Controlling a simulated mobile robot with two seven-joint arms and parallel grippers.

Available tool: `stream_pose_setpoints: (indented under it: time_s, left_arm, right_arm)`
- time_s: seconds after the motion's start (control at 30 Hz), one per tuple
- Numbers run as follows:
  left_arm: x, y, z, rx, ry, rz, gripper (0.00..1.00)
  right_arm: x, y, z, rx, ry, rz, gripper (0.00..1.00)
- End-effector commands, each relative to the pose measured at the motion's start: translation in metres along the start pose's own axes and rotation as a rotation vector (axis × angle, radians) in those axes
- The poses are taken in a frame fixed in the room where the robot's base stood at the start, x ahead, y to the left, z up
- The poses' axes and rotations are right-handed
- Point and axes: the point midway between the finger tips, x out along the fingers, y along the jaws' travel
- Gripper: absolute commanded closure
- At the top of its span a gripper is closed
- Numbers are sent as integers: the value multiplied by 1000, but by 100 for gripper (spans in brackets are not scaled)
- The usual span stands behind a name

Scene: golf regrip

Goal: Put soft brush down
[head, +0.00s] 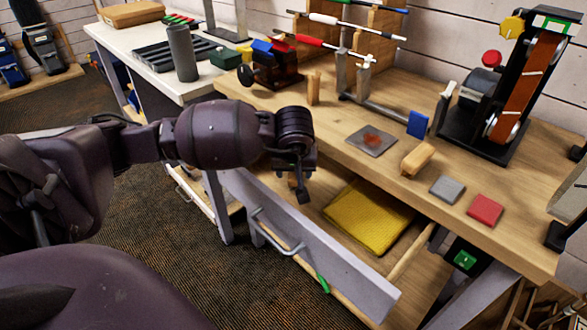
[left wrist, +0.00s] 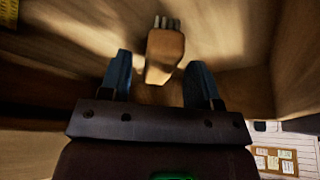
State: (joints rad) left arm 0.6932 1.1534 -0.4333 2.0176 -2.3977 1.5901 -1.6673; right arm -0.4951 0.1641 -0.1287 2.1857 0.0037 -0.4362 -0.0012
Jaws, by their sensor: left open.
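The soft brush (left wrist: 164,55), with a tan wooden body and pale bristles at its far end, lies inside the open drawer in the left wrist view. My left gripper (left wrist: 160,82) is open, with one dark finger on each side of the brush and gaps showing between. In the head view my left gripper (head: 302,192) points down into the left part of the drawer (head: 310,245). A small tan piece shows beside it there, and the rest of the brush is hidden by the arm. My right gripper is not in view.
A folded yellow cloth (head: 368,218) lies in the drawer's right part. On the bench above are a stained grey plate (head: 371,140), a wooden block-shaped brush (head: 418,159), a grey pad (head: 447,189) and a red pad (head: 485,210). A belt sander (head: 524,85) stands at the right.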

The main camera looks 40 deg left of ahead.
Motion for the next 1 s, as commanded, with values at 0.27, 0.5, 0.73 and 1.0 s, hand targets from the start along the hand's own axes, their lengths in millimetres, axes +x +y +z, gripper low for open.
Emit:
stream_pose_setpoints:
  time_s: [0.27,0.5,0.73,1.0]
  left_arm:
    - [-64,-2,-2,-2,14,9,43]
    - [-92,-2,0,-2,9,7,43]
    - [-98,-3,2,-2,6,3,43]
    - [-98,-3,2,-2,5,3,43]
  right_arm:
    - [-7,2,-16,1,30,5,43]
    - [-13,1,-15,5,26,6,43]
    - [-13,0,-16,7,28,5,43]
    - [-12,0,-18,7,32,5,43]
